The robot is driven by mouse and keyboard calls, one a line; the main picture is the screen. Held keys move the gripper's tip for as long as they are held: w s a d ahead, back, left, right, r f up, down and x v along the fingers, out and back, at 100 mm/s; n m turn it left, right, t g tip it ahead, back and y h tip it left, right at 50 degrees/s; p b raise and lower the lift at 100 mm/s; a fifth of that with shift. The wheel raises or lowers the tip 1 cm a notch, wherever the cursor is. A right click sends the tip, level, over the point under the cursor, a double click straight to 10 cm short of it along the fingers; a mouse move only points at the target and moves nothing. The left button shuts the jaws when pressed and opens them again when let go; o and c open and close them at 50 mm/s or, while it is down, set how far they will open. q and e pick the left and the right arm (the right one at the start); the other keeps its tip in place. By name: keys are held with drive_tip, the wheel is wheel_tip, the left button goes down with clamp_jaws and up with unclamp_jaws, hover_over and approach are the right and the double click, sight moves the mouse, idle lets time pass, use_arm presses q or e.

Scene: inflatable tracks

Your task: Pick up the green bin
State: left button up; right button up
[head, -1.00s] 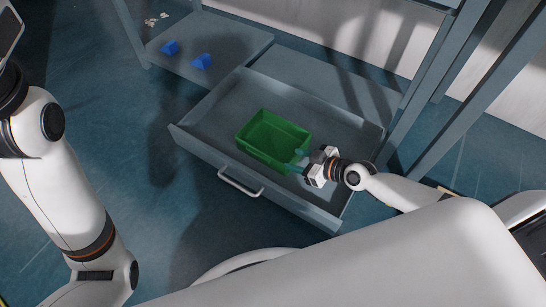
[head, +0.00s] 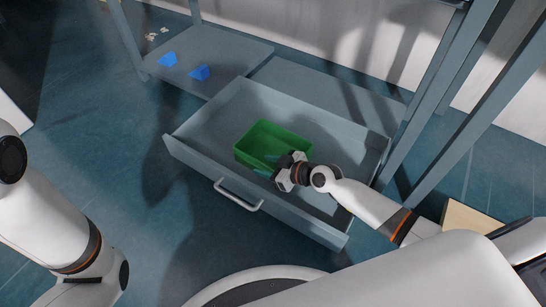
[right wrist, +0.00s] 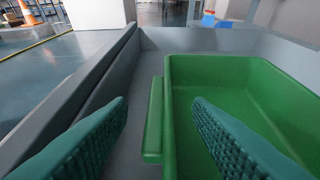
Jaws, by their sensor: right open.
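The green bin (head: 270,136) sits upright and looks empty inside the open grey drawer (head: 225,115); it also shows in the right wrist view (right wrist: 235,85). My right gripper (head: 271,170) is open at the bin's near side and hides part of it in the head view. In the right wrist view its teal fingers (right wrist: 160,105) straddle the bin's side wall and rim ledge. The right finger is over the bin's inside, the left finger outside over the drawer. I cannot tell whether either finger touches it. My left gripper is out of view.
The drawer front with its handle (head: 238,195) stands on the near side. Two blue blocks (head: 168,59) (head: 200,73) lie on a grey shelf at the back left. Frame posts (head: 440,95) rise at the right. Open floor (head: 130,130) lies left of the drawer.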

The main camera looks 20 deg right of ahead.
drive_tip(key=shift+x, duration=1.15)
drive_tip(key=shift+d, duration=0.1)
clamp_jaws()
